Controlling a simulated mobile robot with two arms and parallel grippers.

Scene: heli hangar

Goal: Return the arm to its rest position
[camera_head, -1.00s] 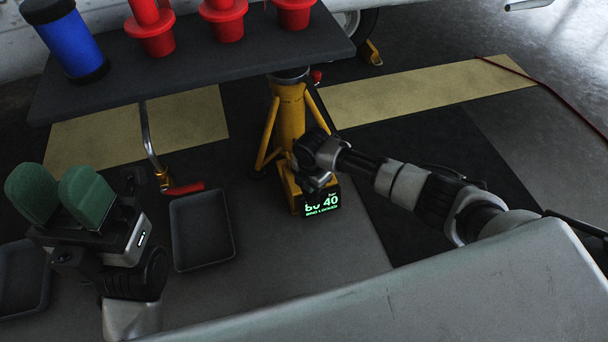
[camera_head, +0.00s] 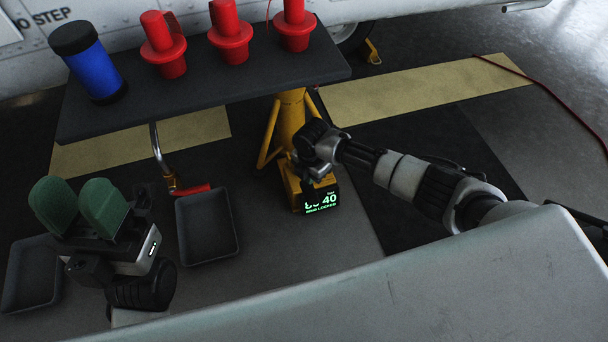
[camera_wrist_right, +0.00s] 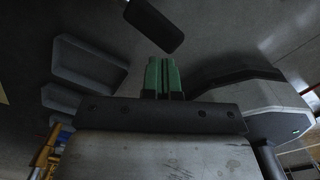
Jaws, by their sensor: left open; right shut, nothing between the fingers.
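My left gripper (camera_head: 78,207) is at the lower left of the head view, with two green finger pads apart and nothing between them. My right arm (camera_head: 413,184) comes in from the right and reaches toward the yellow stand; its fingers cannot be made out there. In the right wrist view my right gripper (camera_wrist_right: 163,75) has its two green fingers together, with nothing between them.
A dark tabletop (camera_head: 215,88) bears a blue cylinder (camera_head: 96,70) and several red flanged parts (camera_head: 230,40). A yellow jack stand (camera_head: 289,120) with a lit display (camera_head: 322,200) stands beyond my right wrist. Grey trays (camera_head: 207,228) lie on the floor near my left gripper.

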